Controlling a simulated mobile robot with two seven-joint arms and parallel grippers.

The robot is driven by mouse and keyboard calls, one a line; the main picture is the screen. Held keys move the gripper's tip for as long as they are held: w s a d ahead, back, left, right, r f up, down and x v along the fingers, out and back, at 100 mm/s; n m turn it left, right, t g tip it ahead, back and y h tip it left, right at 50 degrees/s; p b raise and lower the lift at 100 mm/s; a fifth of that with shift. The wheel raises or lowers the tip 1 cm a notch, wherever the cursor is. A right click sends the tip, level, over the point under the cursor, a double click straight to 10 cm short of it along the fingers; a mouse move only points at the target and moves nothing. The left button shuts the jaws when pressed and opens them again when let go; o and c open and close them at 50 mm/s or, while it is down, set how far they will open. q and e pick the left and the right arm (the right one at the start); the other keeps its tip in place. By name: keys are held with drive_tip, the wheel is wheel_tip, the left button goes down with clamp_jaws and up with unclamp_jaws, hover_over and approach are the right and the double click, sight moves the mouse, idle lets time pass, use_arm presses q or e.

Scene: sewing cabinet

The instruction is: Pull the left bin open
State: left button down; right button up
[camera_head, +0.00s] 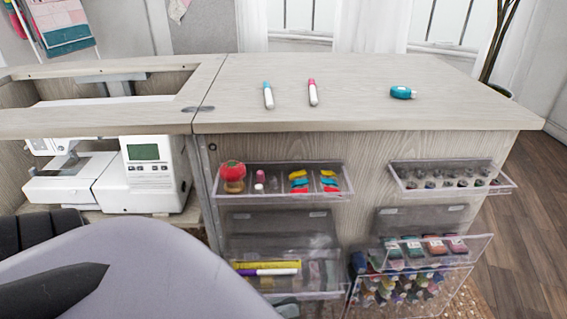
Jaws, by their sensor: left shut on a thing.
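The left column of clear bins hangs on the cabinet front. Its upper bin (283,193) holds a red pincushion and small coloured items. The left bin (315,283) below it stands out from the front and holds a yellow and a purple pen-like item. My right gripper is not in view.
The right column has an upper bin (450,187) of small round items and a lower bin (435,253) of coloured items, with bottles below. A sewing machine (140,175) stands at the left. Two markers and a teal item (402,92) lie on the cabinet top (350,65).

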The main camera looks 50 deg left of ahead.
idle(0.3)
use_arm(q)
drive_tip(key=c, duration=1.5)
unclamp_jaws()
drive_tip(key=shift+s, duration=0.1)
drive_tip(key=v, duration=0.7)
